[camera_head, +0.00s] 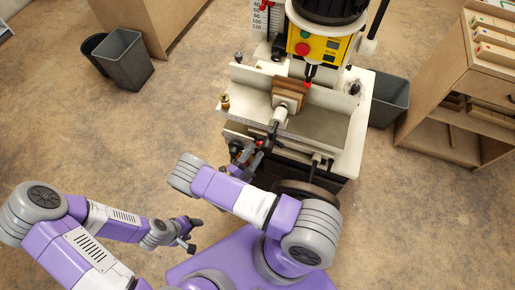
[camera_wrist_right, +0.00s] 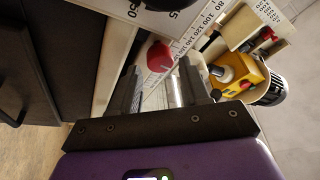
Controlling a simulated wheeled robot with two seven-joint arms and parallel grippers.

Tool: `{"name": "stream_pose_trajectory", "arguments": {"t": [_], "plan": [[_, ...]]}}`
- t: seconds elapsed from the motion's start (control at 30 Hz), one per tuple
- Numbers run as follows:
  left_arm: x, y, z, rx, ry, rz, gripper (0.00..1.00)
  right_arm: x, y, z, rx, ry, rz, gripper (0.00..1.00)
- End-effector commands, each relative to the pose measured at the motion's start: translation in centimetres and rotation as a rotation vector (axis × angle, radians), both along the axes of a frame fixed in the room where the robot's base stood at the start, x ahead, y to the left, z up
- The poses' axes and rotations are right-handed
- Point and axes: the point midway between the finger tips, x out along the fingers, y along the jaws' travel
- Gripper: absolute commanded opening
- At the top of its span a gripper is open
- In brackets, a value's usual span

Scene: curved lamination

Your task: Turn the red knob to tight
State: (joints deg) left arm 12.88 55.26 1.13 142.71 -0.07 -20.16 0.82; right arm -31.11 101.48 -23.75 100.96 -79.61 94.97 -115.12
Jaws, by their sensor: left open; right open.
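The red knob (camera_wrist_right: 160,57) shows in the right wrist view beside a white scale with black numbers. It appears between and just beyond the fingertips of my right gripper (camera_wrist_right: 160,76), with no contact visible. The right gripper is open. In the head view my right gripper (camera_head: 258,149) is at the front of the machine, and a small patch of red shows there, mostly hidden by the gripper. My left gripper (camera_head: 190,235) is open and empty, low over the floor, well away from the machine. The knob's setting cannot be read.
The machine's white table (camera_head: 325,122) carries a clamped wooden block (camera_head: 290,88) below the yellow control box (camera_head: 314,44). A dark handwheel (camera_head: 318,193) is near my right arm. Grey bins (camera_head: 126,62) and a wooden shelf (camera_head: 455,125) stand around.

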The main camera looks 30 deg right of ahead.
Motion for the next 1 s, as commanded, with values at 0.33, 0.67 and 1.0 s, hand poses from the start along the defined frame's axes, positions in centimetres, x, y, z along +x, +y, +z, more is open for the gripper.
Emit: {"name": "stream_pose_trajectory", "arguments": {"t": [0.33,0.67,1.0], "plan": [[0.0,0.0,-0.2,0.000,0.000,0.000,0.61,1.0,-2.4,0.6,0.000,-0.001,0.000,0.46],[0.0,0.0,-0.2,0.000,0.000,0.000,0.61,1.0,-2.4,0.6,0.000,-0.001,0.000,0.25],[0.0,0.0,-0.2,0.000,0.000,0.000,0.61,1.0,-2.3,0.6,0.009,-0.013,0.001,0.05]]}}
